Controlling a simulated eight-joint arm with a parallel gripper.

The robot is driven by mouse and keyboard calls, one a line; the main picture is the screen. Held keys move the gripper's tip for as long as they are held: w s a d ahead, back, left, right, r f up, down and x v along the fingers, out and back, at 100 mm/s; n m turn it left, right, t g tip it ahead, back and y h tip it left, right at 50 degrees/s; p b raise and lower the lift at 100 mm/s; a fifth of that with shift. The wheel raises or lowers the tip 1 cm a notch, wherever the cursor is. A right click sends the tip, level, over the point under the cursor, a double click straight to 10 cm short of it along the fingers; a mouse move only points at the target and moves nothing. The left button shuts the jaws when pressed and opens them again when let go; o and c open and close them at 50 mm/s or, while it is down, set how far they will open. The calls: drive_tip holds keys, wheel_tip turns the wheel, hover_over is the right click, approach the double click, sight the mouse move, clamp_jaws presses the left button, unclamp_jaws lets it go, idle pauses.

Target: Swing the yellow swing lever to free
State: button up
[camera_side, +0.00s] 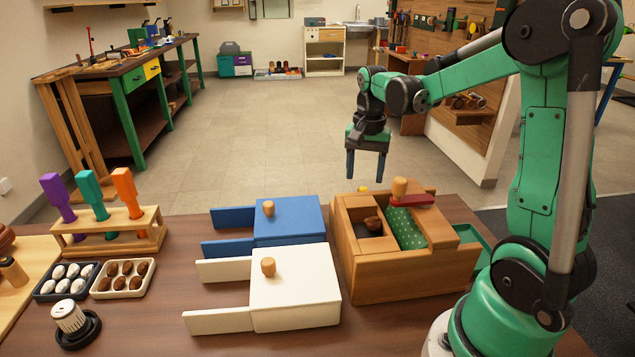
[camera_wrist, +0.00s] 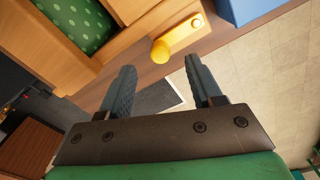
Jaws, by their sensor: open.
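The yellow swing lever (camera_wrist: 183,37) shows in the wrist view on the outer side of the wooden box (camera_wrist: 125,42), with a round yellow knob (camera_wrist: 160,51) at one end. In the side view only a small yellow bit (camera_side: 363,189) shows behind the box's (camera_side: 400,274) back edge; the rest is hidden. My gripper (camera_side: 366,166) hangs fingers-down above and behind that edge. In the wrist view my gripper (camera_wrist: 158,75) is open and empty, and the knob appears ahead of the gap between the fingertips, apart from them.
The box holds a green dotted pad (camera_side: 405,228), a red bar (camera_side: 411,201) with a wooden knob (camera_side: 400,188), and a dark brown piece (camera_side: 373,223). Left stand blue (camera_side: 290,218) and white (camera_side: 295,288) boxes, then a rack (camera_side: 110,236) of coloured handles. Air around my gripper is clear.

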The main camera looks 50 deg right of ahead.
sight(363, 188)
drive_tip(key=shift+f, duration=2.25)
clamp_jaws()
